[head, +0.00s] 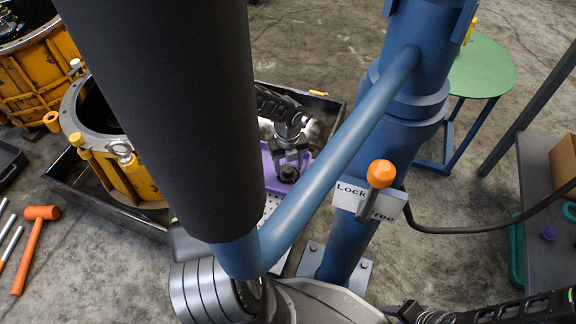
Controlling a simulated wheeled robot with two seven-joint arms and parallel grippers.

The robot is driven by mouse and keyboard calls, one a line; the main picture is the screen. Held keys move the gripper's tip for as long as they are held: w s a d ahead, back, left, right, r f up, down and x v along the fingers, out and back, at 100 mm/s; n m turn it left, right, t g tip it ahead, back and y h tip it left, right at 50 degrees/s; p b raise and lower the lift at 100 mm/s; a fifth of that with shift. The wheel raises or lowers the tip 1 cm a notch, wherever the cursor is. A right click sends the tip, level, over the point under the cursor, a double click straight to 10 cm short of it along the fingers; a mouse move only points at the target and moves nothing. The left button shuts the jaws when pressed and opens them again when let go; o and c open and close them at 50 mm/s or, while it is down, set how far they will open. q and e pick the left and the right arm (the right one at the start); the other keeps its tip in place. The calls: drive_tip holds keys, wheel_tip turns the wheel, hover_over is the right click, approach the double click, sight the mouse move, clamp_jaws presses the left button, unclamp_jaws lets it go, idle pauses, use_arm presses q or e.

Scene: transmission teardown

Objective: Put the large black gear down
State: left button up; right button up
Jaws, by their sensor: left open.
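My left gripper (288,166) points down over a purple tray (270,182), with its fingers apart. A dark round piece (289,174), which looks like the large black gear, sits low between or just below the fingertips, over the tray. It is small and shaded, so I cannot tell whether it rests on the tray or touches the fingers. Much of the tray is hidden by a black column and a blue bar. Part of my right arm (500,310) runs along the lower right edge; its gripper does not show.
An orange mallet (35,240) lies on the floor. A blue post (350,225) with an orange-knobbed lever (380,175) stands right of the gripper. A green round table (485,68) and grey bench (545,250) are at right.

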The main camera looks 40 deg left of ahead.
sight(288, 169)
use_arm(q)
drive_tip(key=shift+r, duration=0.1)
wheel_tip(288, 169, up, 12)
drive_tip(key=p, duration=0.4)
drive_tip(key=shift+p, duration=0.3)
idle(0.4)
